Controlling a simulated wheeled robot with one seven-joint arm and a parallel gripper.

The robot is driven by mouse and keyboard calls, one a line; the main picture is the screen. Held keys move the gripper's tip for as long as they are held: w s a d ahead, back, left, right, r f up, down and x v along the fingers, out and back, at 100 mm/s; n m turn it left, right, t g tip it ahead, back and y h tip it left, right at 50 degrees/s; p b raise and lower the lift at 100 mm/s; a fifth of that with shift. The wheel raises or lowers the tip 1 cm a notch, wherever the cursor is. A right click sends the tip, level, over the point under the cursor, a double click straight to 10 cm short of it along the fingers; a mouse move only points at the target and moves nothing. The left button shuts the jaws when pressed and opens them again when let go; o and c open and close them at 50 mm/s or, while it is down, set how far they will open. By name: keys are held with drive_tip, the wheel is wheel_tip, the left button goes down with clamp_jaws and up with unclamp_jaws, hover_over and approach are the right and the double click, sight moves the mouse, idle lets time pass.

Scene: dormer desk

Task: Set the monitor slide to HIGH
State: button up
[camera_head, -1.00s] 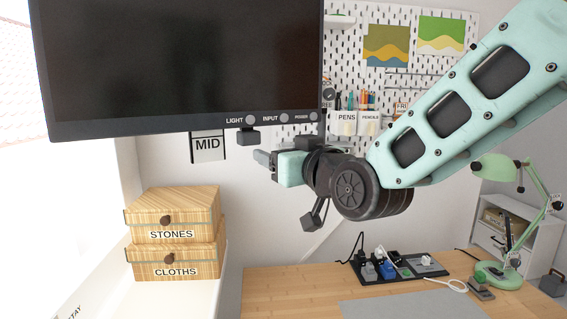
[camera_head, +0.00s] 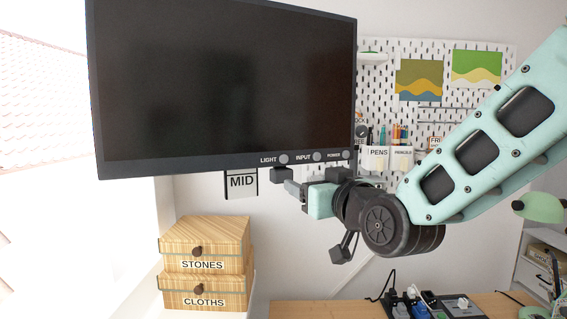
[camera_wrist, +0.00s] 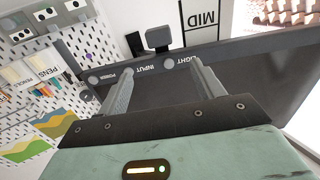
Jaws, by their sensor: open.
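The large dark monitor (camera_head: 225,90) hangs at upper centre in the head view; its lower bezel carries LIGHT, INPUT and POWER buttons. A black block (camera_head: 282,174) sticks out under the bezel below LIGHT and shows in the wrist view (camera_wrist: 158,38). A MID label (camera_head: 242,182) shows just below the monitor; no HIGH label is visible. My gripper (camera_head: 290,188) is just below and beside the block in the head view. In the wrist view my gripper (camera_wrist: 162,70) has its two fingers apart, with the block beyond their tips and nothing held.
Wooden boxes marked STONES (camera_head: 205,245) and CLOTHS (camera_head: 205,293) stand stacked at lower left. A desk (camera_head: 330,309) with a black power strip (camera_head: 430,305) lies below. A pegboard (camera_head: 480,120) is behind at right, and a green lamp (camera_head: 540,208) stands at far right.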

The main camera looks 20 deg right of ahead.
sight(285, 172)
drive_tip(key=w+p, duration=0.3)
drive_tip(key=w, duration=0.1)
drive_tip(key=w+a+p, duration=0.1)
drive_tip(key=w+p, duration=0.3)
drive_tip(key=w, duration=0.1)
drive_tip(key=w+p, duration=0.4)
drive_tip(key=shift+w+a, duration=0.35)
drive_tip(key=c, duration=1.4)
drive_tip(key=shift+r+p, duration=0.4)
drive_tip(key=shift+r, duration=1.85)
drive_tip(key=o, duration=1.4)
